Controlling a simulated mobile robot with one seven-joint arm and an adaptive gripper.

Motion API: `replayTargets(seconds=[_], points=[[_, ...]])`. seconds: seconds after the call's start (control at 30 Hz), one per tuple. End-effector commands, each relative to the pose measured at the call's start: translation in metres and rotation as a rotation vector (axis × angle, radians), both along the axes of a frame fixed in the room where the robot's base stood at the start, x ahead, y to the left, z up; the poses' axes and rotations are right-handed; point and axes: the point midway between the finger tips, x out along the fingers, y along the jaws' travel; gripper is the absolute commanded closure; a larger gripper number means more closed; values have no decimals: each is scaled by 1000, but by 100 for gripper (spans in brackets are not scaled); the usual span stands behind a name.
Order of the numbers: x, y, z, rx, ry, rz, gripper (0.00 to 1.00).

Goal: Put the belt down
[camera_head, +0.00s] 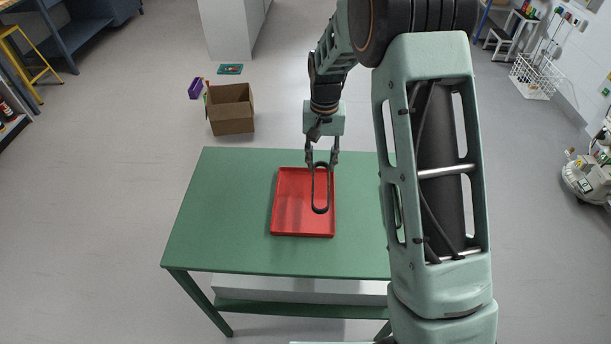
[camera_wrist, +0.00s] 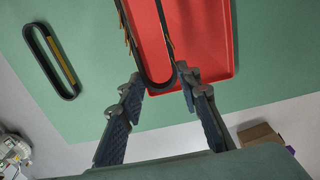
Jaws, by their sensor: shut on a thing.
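The belt (camera_head: 320,209) is a long black closed loop. My gripper (camera_head: 322,162) is shut on its near-gripper end, and the loop extends over the red tray (camera_head: 288,205). In the wrist view the belt (camera_wrist: 162,89) passes between the fingers of my gripper (camera_wrist: 160,78), with the red tray (camera_wrist: 208,40) behind it. I cannot tell whether the belt touches the tray floor. The tray looks otherwise empty and lies on the green table (camera_head: 225,215).
A second black loop (camera_wrist: 37,68) with a yellow strip lies on the green table in the wrist view; my arm likely hides it in the head view. A cardboard box (camera_head: 232,118) stands on the floor beyond the table. The table left of the tray is clear.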

Motion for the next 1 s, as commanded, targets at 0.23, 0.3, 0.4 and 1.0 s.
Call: replayTargets(seconds=[0.23,0.3,0.4,1.0], points=[[15,29,-41,-1,2,1,92],[18,34,-47,0,1,1,92],[20,37,-52,0,0,0,92],[23,42,-89,0,-1,0,92]])
